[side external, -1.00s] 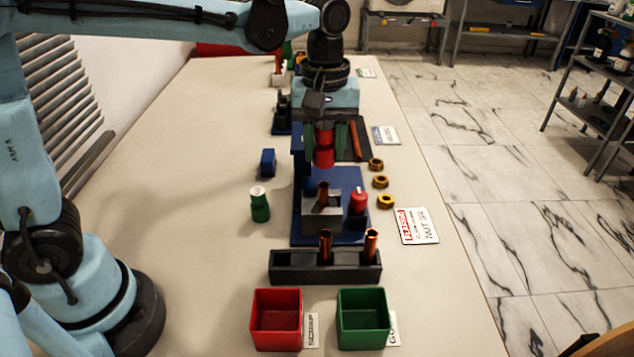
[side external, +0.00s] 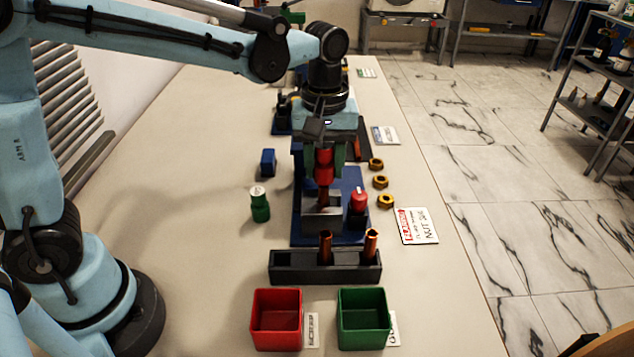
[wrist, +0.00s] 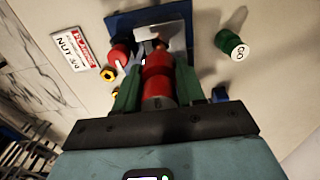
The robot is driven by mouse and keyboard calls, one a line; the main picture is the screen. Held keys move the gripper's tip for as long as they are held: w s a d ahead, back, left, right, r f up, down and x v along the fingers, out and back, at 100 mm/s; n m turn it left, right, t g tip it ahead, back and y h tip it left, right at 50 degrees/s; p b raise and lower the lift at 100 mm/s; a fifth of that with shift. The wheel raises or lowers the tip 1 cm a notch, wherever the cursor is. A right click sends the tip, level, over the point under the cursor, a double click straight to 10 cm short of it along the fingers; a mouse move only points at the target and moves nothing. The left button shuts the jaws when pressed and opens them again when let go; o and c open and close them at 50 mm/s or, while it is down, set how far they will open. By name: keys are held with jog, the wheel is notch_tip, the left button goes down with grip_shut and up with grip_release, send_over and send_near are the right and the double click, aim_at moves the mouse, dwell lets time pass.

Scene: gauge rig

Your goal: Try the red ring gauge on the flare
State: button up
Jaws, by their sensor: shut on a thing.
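The red ring gauge (side external: 324,168) is upright between the green fingers of my gripper (side external: 325,154), which is shut on it. The gauge also shows in the wrist view (wrist: 158,78). A copper tube (side external: 322,194) stands in the grey clamp block (side external: 322,220) on the blue base (side external: 345,238). The gauge's lower end is right over the tube's top, in line with it in the side view. I cannot tell whether they touch, and the flare itself is hidden behind the gauge.
A red part with a pale top (side external: 358,202) stands on the base, right of the clamp. The green GO gauge (side external: 260,206) stands left of it. Brass nuts (side external: 380,182) lie right. A black rack (side external: 285,265) with two copper tubes, a red bin (side external: 277,335) and green bin (side external: 364,340) are in front.

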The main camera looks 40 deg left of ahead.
aim_at(324, 176)
jog(key=shift+f, duration=0.35)
jog(key=shift+f, duration=1.2)
dwell(0.9)
jog(key=shift+r, duration=0.1)
dwell(1.5)
jog(key=shift+r, duration=2.9)
